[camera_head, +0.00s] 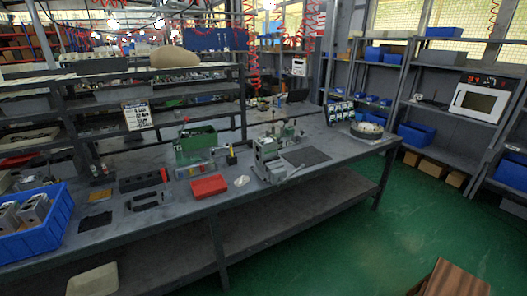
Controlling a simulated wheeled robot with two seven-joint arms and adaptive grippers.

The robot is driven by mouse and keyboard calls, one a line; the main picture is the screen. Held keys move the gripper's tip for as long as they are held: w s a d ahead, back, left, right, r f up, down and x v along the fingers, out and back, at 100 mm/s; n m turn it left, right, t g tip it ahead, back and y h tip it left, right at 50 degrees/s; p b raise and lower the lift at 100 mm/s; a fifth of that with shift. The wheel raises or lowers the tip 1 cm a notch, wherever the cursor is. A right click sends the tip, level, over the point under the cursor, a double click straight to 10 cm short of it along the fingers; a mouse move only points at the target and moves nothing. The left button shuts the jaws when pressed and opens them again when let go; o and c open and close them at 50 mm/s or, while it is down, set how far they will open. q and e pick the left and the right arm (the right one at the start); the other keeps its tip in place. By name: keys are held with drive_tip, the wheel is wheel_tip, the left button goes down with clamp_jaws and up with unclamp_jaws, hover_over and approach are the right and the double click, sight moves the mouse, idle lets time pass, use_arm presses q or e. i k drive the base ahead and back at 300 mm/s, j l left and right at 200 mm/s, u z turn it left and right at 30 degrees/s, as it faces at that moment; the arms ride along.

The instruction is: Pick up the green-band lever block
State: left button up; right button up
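I cannot clearly make out a green band on any block at this size. Grey metal blocks (35,208) sit in the blue crate (42,243) at the left end of the workbench. A grey block-shaped fixture (268,158) with a rod at its side stands in the middle of the bench, with small greenish parts behind it. Neither my left nor my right gripper is in view.
The long grey workbench (180,200) also holds a red box (208,186), a green container (196,142), a dark mat (306,156) and a round tray (366,130) at its far right. Shelving stands behind and right. The green floor is open at right, with a brown wooden box (455,279) in front.

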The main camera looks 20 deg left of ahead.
sight(262, 153)
drive_tip(key=i+l+u, duration=0.15)
drive_tip(key=i+u, duration=0.2)
drive_tip(key=i+l+u, duration=0.75)
drive_tip(key=i+j, duration=0.1)
